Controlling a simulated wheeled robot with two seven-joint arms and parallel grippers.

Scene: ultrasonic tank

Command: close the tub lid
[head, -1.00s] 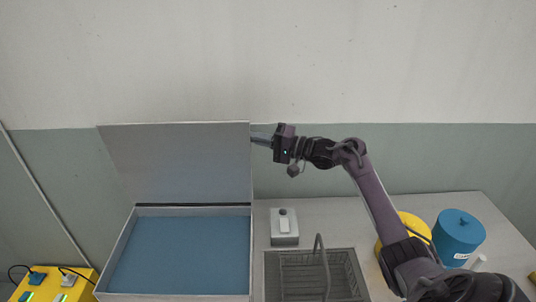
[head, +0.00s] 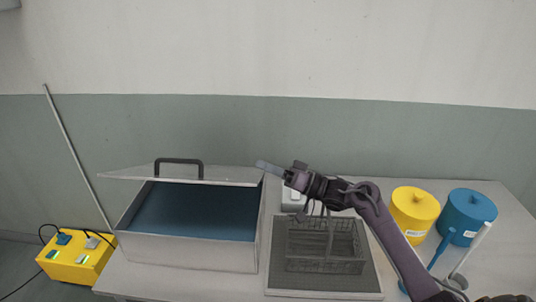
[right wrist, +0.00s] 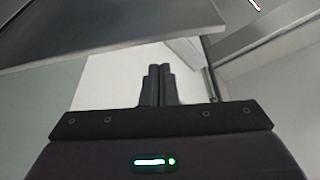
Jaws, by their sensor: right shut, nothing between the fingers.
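The metal tub (head: 190,252) with blue liquid stands on the table at the left in the head view. Its lid (head: 220,174) is tilted partway down over the tub, with a dark handle on its upper face and a clear gap at the front. My right gripper (head: 262,166) is shut and empty at the lid's right edge; whether it touches the lid cannot be told. In the right wrist view the shut fingers (right wrist: 157,84) lie below the lid's grey edge (right wrist: 110,30). My left gripper is not in view.
A wire basket (head: 325,245) stands on a dark mat right of the tub. A yellow canister (head: 415,212) and a blue canister (head: 467,215) stand at the right. A small white box (head: 292,202) is behind my gripper. A yellow box (head: 75,258) with cables is at the left.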

